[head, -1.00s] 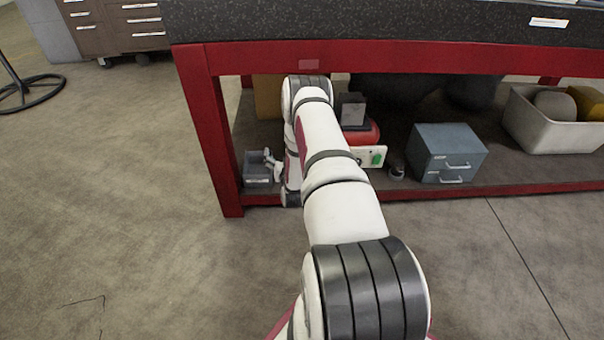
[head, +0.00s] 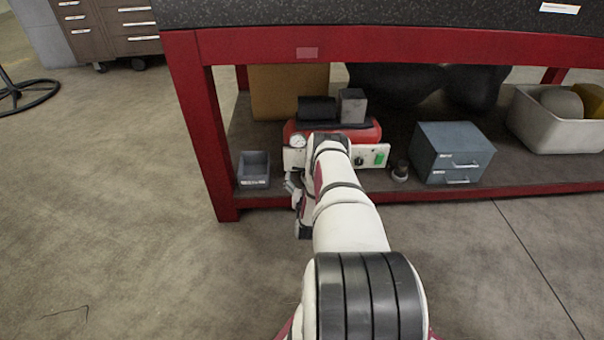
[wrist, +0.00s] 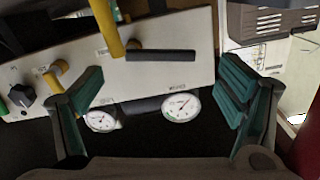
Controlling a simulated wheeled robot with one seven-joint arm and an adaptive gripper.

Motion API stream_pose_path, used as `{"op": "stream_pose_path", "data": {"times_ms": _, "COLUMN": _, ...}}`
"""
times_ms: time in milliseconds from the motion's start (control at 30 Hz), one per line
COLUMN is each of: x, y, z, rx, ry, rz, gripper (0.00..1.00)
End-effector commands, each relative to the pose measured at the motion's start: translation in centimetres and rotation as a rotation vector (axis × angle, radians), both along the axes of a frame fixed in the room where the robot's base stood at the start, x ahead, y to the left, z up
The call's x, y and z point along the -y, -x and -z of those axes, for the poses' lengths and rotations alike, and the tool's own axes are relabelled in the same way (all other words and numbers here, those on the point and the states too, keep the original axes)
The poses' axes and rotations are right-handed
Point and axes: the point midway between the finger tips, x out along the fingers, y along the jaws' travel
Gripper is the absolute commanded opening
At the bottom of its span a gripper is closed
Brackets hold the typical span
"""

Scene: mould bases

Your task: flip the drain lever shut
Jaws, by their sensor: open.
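A red machine (head: 368,132) with a white front panel (head: 345,158) stands on the lower shelf of the bench. In the wrist view the white panel (wrist: 190,60) appears tilted. A long yellow lever (wrist: 106,25) runs in from the top edge, and a shorter yellow part (wrist: 52,78) sits to the left. I cannot read which is the drain lever. My gripper (wrist: 160,92) is open and empty, its green-padded fingers spread apart with the lever's lower end above the gap. In the head view my gripper (head: 292,184) is mostly hidden beside my arm, low before the panel's left part.
Two round gauges (wrist: 182,104) and a black knob (wrist: 21,95) are on the panel. A small grey bin (head: 254,170) stands to the left; a blue-grey drawer box (head: 450,153) stands to the right. The red bench frame (head: 200,130) bounds the shelf.

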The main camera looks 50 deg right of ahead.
Motion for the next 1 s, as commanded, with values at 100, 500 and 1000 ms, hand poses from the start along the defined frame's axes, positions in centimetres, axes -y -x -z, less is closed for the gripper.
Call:
{"op": "stream_pose_path", "data": {"times_ms": 100, "x": 1.8, "y": -1.5, "z": 0.2, "rx": 0.003, "ry": 0.003, "rz": 0.0, "gripper": 0.88}}
{"op": "stream_pose_path", "data": {"times_ms": 500, "x": 4.3, "y": -3.7, "z": 0.0, "rx": 0.0, "ry": 0.002, "rz": -0.001, "gripper": 0.88}}
{"op": "stream_pose_path", "data": {"times_ms": 1000, "x": 4.3, "y": -3.7, "z": -0.1, "rx": -0.001, "ry": 0.001, "rz": -0.001, "gripper": 0.29}}
